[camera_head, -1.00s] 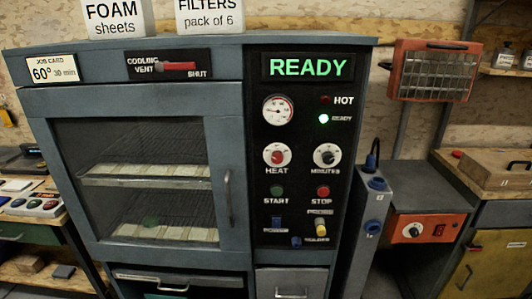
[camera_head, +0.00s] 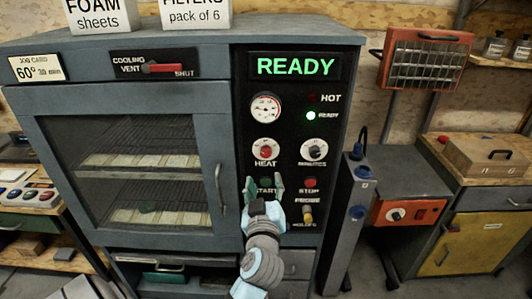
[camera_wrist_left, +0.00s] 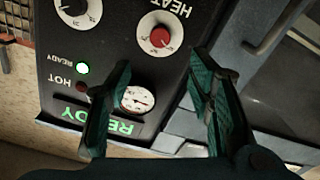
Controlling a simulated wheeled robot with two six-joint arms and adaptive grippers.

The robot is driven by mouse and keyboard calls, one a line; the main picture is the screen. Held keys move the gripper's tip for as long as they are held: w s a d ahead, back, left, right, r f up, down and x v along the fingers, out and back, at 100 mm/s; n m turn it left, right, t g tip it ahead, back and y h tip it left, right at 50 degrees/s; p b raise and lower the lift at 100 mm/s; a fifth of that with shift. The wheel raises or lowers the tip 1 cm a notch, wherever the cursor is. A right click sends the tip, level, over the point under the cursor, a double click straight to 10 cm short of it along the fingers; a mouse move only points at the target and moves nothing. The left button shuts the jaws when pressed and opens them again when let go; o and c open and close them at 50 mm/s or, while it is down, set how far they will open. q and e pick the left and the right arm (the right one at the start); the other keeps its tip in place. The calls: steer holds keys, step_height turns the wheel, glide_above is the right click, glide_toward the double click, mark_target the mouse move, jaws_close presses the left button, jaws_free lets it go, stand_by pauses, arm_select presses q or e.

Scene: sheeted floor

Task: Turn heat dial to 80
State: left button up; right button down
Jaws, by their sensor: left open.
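The heat dial (camera_head: 265,149) is a white disc with a red centre knob on the oven's black control panel, above the HEAT label. It also shows in the left wrist view (camera_wrist_left: 160,37), beyond my fingertips. My left gripper (camera_head: 264,186) is open and empty, just below the heat dial, in front of the START button. In the left wrist view its two green fingers (camera_wrist_left: 160,75) stand apart, with the dial between and ahead of them, not touched. The dial's setting is too small to read. My right gripper is not in view.
The READY display (camera_head: 296,66) is lit green, above a round gauge (camera_head: 265,107) and a lit green lamp. The minutes dial (camera_head: 314,149) sits right of the heat dial. The oven door handle (camera_head: 219,188) sticks out at the left. A grey post (camera_head: 347,215) stands at the right.

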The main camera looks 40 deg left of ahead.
mark_target(266, 155)
arm_select(q)
steer(key=p+x, duration=0.1)
steer(key=x, duration=1.2)
steer(key=shift+f, duration=0.1)
steer(key=shift+c, duration=0.3)
jaws_close()
steer(key=shift+d, duration=0.1)
